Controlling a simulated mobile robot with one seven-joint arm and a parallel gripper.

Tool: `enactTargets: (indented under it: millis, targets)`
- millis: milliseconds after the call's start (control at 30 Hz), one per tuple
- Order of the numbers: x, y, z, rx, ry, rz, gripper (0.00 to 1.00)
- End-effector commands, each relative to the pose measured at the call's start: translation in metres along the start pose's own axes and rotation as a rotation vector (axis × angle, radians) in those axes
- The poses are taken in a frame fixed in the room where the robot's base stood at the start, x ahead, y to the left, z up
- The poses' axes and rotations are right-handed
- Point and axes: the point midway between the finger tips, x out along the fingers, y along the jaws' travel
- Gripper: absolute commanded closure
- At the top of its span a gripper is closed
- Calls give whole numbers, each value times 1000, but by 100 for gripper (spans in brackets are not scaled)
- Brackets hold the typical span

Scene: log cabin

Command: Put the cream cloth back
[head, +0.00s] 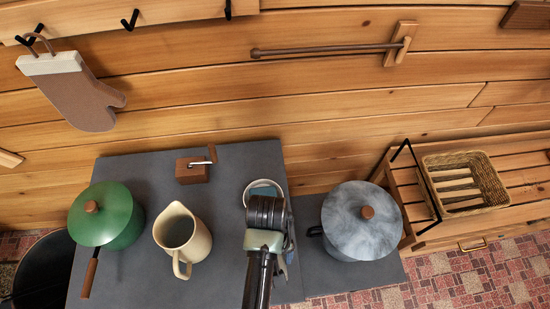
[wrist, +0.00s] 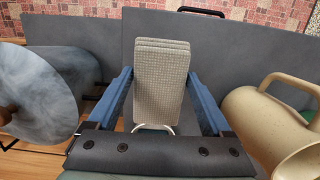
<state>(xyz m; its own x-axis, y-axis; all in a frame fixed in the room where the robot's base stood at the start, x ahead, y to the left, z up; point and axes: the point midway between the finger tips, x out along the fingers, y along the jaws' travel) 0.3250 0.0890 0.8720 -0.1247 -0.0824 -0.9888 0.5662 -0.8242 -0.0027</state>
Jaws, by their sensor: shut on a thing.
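The cream cloth (wrist: 161,85) is a folded, pale grey-beige woven piece. In the wrist view it stands upright between the two blue fingers of my gripper (wrist: 160,75), which touch its sides. In the head view my gripper (head: 284,262) is over the right part of the dark grey top, and my own wrist hides most of what it holds. A dark wooden bar (head: 325,49) sticks out to the left from a bracket (head: 400,43) on the log wall; nothing hangs on it.
On the dark top (head: 130,165) stand a green lidded pot (head: 110,220), a cream pitcher (head: 180,232), a small wooden crank box (head: 192,172) and a white-rimmed vessel (head: 263,187). A grey lidded pot (head: 360,230) and a wicker basket (head: 465,180) are to the right. An oven mitt (head: 80,95) hangs upper left.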

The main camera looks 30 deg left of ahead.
Motion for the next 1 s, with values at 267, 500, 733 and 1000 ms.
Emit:
enactTargets:
  millis: [267, 500, 733, 1000]
  targets:
    - [47, -2, -6, -4, -2, -3, 100]
    - [74, -2, -10, -5, -2, -2, 100]
    - [94, -1, -14, -5, 0, -1, 100]
    - [94, -1, -14, -5, 1, -1, 100]
